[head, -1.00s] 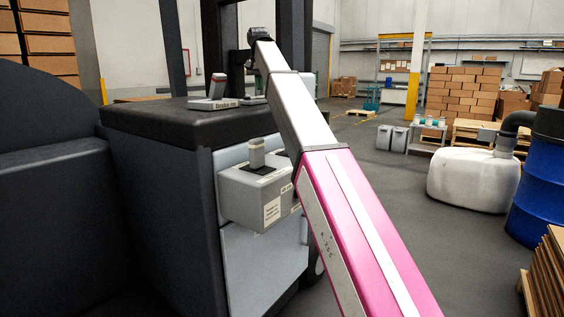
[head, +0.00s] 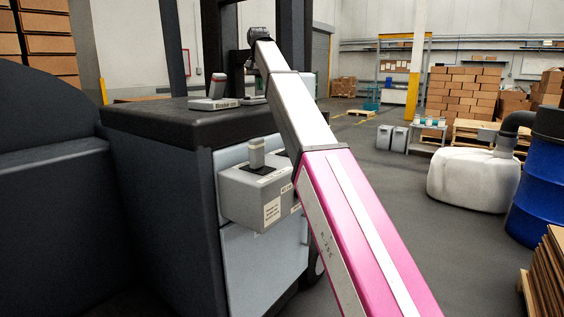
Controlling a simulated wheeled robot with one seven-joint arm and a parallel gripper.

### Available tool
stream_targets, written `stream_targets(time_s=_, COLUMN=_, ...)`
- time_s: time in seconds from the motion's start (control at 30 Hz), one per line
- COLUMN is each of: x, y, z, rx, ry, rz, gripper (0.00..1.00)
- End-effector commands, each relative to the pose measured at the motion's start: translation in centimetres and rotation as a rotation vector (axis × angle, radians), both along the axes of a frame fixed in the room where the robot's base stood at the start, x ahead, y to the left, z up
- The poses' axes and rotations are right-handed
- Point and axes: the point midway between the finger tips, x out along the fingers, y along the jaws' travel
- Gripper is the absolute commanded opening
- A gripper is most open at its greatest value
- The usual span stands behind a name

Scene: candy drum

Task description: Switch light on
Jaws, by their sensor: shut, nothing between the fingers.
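A dark console (head: 160,122) of a vehicle carries a small grey lever unit (head: 212,104) with a red-tipped handle and a label that seems to read "Brake on". Beside it on the console top is another small unit (head: 252,100) with a greenish part, partly covered by my arm; I cannot read its marking. A grey box (head: 250,197) with a short upright lever (head: 257,153) and labels sticks out of the console's side. No control is clearly readable as a light switch. My gripper (head: 252,66) is small and dark beyond my wrist, above the console's far end, shut and empty; its fingertips are mostly hidden.
Dark vehicle posts (head: 293,45) stand close around my gripper. A dark seat-like body (head: 50,190) fills the left. To the right are a white tank (head: 465,180), a blue drum (head: 540,190) and stacked cartons (head: 463,100).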

Motion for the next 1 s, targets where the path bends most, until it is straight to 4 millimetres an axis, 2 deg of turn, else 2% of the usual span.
stream_targets(time_s=1.0, x=0.00, y=0.00, z=-0.97, rx=0.000, ry=0.000, rz=0.000, gripper=0.00)
